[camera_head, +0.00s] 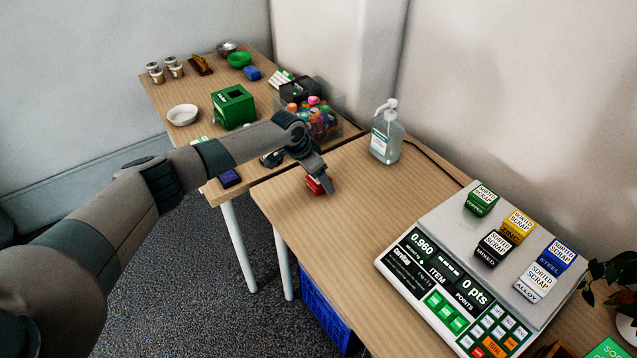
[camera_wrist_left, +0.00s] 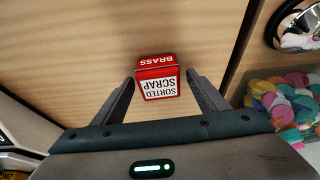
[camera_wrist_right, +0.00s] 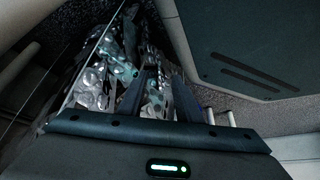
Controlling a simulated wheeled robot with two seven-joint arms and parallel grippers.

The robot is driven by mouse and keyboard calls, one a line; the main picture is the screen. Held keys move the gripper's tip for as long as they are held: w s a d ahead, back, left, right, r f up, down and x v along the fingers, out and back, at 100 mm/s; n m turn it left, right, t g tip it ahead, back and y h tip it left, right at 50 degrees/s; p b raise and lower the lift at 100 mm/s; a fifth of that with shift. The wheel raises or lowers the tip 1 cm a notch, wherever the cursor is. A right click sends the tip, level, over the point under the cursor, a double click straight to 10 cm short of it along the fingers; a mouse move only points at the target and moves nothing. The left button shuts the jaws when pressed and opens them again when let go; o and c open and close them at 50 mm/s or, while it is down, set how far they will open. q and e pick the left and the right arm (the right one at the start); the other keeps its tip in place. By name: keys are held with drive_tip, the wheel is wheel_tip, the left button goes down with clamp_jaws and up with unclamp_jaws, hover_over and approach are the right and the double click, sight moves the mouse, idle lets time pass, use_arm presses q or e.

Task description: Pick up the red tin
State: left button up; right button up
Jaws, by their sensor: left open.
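The red tin, labelled "BRASS" and "SORTED SCRAP", sits on the wooden table; in the left wrist view the red tin (camera_wrist_left: 158,84) lies between the tips of my left gripper (camera_wrist_left: 160,80). The fingers are open, with a visible gap on both sides of the tin. In the head view the red tin (camera_head: 315,187) shows small and partly hidden below my left gripper (camera_head: 320,181), near the table's left edge. My right gripper (camera_wrist_right: 158,80) shows only in the right wrist view, dark against clutter. How far its jaws are apart is unclear.
The scale (camera_head: 405,265) on the right bears several scrap tins. A sanitizer bottle (camera_head: 387,135) stands behind the left gripper. A bin of colourful pieces (camera_head: 330,130) and a green box (camera_head: 233,106) are on the far table. The wood between tin and scale is clear.

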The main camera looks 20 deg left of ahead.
use_arm(q)
drive_tip(key=c, duration=1.2)
drive_tip(key=shift+r, duration=0.15)
